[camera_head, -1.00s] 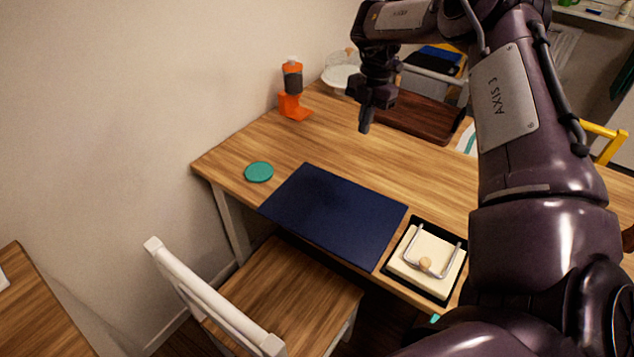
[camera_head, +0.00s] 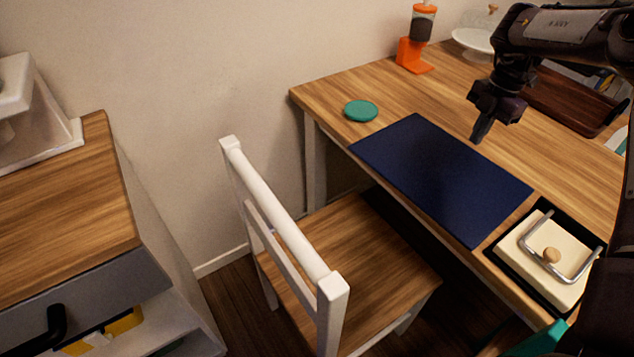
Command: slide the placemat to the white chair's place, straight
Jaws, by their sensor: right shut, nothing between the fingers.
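The dark blue placemat (camera_head: 440,178) lies flat on the wooden table (camera_head: 400,92), along its front edge. The white chair (camera_head: 285,240) with a wooden seat stands in front of the table, its seat partly under the front edge near the mat. My right gripper (camera_head: 479,136) is shut and empty, pointing down just beyond the far edge of the mat; I cannot tell whether it touches the table. My left gripper is not in view.
A teal coaster (camera_head: 361,111) lies left of the mat. A napkin holder (camera_head: 548,256) on a black tray stands close to its right. An orange grinder (camera_head: 417,42), a cake stand (camera_head: 474,42) and a brown tray (camera_head: 572,100) are farther back. A cabinet (camera_head: 70,215) stands at left.

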